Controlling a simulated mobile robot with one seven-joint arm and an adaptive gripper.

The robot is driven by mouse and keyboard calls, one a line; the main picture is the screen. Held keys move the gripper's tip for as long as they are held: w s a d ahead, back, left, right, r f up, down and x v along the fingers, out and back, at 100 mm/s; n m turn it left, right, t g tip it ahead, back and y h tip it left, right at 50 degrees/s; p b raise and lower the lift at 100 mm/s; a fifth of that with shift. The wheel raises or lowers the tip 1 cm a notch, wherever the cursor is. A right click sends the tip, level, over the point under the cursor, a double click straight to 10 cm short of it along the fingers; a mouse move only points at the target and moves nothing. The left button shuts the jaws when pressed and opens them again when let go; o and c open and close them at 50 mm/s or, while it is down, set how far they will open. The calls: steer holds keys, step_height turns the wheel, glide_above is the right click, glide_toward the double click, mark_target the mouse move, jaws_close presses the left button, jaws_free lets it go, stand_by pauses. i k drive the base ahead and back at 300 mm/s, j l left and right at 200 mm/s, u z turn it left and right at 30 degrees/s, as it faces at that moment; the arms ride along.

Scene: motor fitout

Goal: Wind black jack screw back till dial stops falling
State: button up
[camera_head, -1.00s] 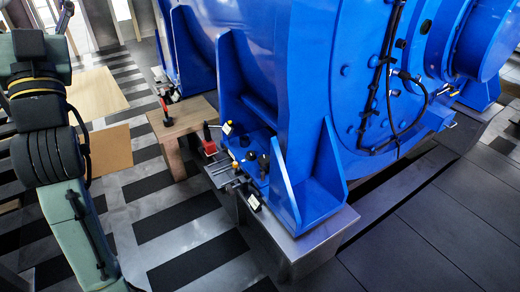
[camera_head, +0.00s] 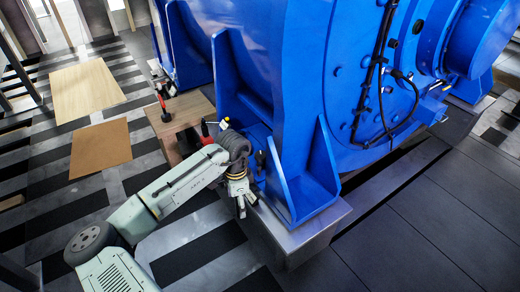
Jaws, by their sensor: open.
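My gripper (camera_head: 243,207) hangs beside the near foot of the big blue motor (camera_head: 300,90), its fingers pointing down and open, with nothing seen between them. It is just left of the foot and above the steel plinth edge. A small dark knob (camera_head: 260,157) shows at the foot just behind my wrist; I cannot tell whether it is the black jack screw. My arm hides most of the bracket and small fittings there. No dial face can be made out.
A wooden block table (camera_head: 182,112) stands behind my wrist, with a red-handled tool (camera_head: 163,104) on it. A second red handle (camera_head: 205,128) stands near the foot. The steel plinth (camera_head: 290,240) carries the motor. Boards (camera_head: 100,147) lie on the striped floor; the right floor is clear.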

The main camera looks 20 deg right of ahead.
mark_target(260, 156)
steer(key=i+l, duration=0.8)
